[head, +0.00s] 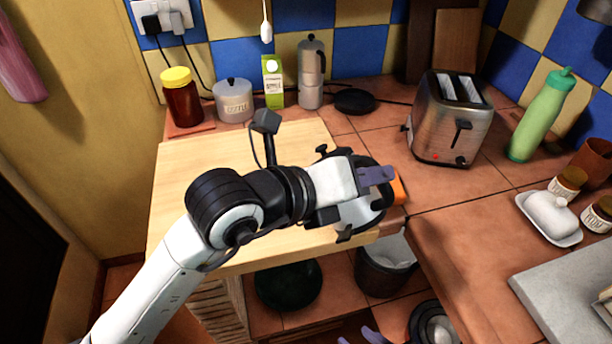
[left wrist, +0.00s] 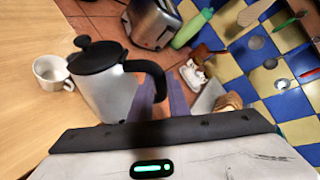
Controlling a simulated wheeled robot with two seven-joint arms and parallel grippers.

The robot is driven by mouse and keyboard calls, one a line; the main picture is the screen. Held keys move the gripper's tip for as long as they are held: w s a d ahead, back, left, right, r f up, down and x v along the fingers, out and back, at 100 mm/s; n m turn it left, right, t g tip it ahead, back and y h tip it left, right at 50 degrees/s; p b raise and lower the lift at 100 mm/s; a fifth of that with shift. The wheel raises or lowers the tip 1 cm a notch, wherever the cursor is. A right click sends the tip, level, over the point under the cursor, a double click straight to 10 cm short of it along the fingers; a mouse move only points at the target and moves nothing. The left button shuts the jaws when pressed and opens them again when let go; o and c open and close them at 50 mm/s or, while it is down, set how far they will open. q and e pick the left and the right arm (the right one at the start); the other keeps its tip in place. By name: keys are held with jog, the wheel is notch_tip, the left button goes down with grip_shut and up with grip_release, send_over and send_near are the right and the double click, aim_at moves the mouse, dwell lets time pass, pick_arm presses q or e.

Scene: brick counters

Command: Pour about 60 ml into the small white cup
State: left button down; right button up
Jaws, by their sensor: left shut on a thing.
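A silver pot with a black lid and black handle (left wrist: 106,92) shows in the left wrist view. My left gripper (left wrist: 160,103) is shut on its handle. In the head view my left gripper (head: 376,180) is over the right end of the wooden counter, and it and my arm mostly hide the pot. The small white cup (left wrist: 50,74) stands upright on the wood beside the pot, apart from my fingers. The cup is hidden in the head view. I cannot see what is inside it. My right gripper (head: 362,337) is at the bottom edge, partly cut off, its fingers apart.
A jar (head: 183,103), a canister (head: 233,102), a carton (head: 273,85) and a moka pot (head: 311,75) stand at the back. A toaster (head: 450,120), a green bottle (head: 540,115) and a butter dish (head: 549,218) are on the right. A bin (head: 384,268) is below the counter.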

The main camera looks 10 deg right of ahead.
aim_at(389, 197)
pick_arm(q)
jog(key=shift+s+r, duration=0.1)
jog(key=shift+r, duration=0.05)
dwell(0.8)
